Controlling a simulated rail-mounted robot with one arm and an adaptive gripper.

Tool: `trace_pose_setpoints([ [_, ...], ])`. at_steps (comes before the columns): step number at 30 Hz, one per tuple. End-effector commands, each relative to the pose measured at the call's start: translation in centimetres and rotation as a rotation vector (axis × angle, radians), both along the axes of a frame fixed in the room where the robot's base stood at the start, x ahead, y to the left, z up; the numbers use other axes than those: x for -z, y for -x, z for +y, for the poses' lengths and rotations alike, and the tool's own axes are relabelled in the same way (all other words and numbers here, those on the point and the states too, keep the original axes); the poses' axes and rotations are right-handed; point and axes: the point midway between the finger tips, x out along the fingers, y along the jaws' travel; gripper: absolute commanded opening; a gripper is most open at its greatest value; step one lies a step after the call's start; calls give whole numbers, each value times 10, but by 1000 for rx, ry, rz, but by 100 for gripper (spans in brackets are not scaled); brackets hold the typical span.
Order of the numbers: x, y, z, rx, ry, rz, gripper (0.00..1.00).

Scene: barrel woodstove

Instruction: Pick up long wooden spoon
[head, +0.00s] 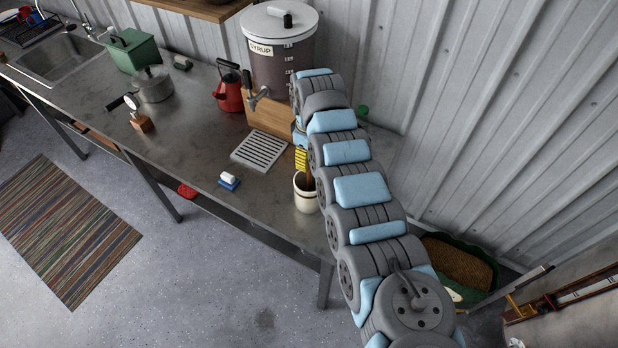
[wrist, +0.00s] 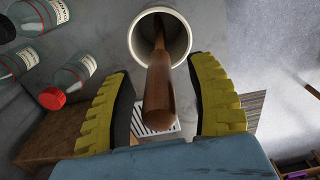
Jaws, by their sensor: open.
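The long wooden spoon stands in a cream crock; its brown handle (wrist: 159,92) points up toward the camera in the wrist view, between my two fingers. In the head view a bit of the handle (head: 309,176) shows above the crock (head: 305,195). The crock's rim (wrist: 184,42) is at the top of the wrist view. My gripper (wrist: 164,95) is open, with yellow ribbed fingers on both sides of the handle and a gap on each side. In the head view my gripper (head: 301,160) is just above the crock, partly hidden by my arm. The spoon's lower end is hidden inside the crock.
A syrup drum (head: 277,75) on a wooden block stands behind, beside a drip grate (head: 261,151). A red kettle (head: 229,92) and a blue-and-white brush (head: 229,181) are on the metal counter (head: 200,140).

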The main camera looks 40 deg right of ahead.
Motion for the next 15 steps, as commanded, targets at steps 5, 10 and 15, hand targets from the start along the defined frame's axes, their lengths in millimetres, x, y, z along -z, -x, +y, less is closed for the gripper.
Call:
trace_pose_setpoints([
  [5, 0, 0, 0, 0, 1, -1, 48],
  [10, 0, 0, 0, 0, 1, -1, 0],
  [15, -1, -1, 0, 0, 1, -1, 0],
])
